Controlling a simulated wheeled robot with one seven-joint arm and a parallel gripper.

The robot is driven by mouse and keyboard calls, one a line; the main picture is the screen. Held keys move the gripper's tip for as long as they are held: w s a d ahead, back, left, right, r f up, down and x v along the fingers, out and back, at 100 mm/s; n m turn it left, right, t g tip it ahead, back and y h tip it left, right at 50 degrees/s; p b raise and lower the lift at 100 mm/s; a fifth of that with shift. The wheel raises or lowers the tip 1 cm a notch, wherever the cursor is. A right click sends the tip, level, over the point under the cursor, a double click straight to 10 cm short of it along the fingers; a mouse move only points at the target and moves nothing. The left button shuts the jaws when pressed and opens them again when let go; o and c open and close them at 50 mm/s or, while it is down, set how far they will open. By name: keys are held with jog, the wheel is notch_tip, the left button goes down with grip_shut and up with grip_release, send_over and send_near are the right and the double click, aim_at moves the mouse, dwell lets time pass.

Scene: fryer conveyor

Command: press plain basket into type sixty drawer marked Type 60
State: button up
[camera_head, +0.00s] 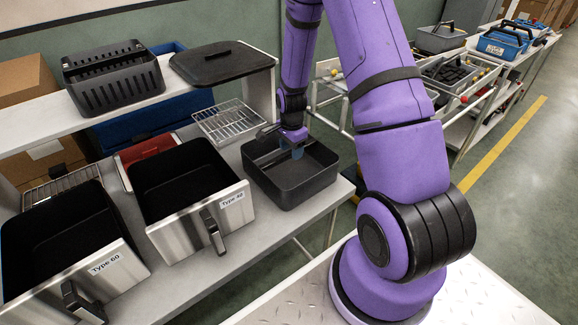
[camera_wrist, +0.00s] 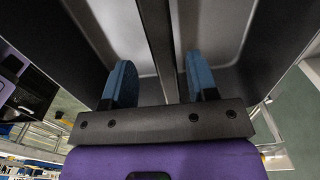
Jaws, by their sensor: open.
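The plain dark grey basket (camera_head: 318,184) sits on the bench at the right, with solid walls and an open top. My gripper (camera_head: 292,152) reaches down over the basket, its blue fingertips near the inside. In the wrist view my gripper (camera_wrist: 160,82) is open, with a dark strip (camera_wrist: 158,40) running between its two blue fingers. I cannot tell if the fingers touch it. The drawer marked Type 60 (camera_head: 95,272) stands at the lower left, with a black inside, steel front and black handle; it looks empty.
A similar drawer marked Type 40 (camera_head: 190,226) stands between the Type 60 drawer and the basket. A slotted black basket (camera_head: 113,80) and a black lid (camera_head: 222,62) lie on the raised shelf (camera_head: 30,120). A wire rack (camera_head: 228,122) lies behind the basket.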

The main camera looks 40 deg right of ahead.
aim_at(289, 152)
jog(key=f, duration=0.3)
jog(key=shift+w+a+f, duration=0.25)
jog(key=shift+a, duration=0.05)
jog(key=shift+f, duration=0.6)
grip_shut()
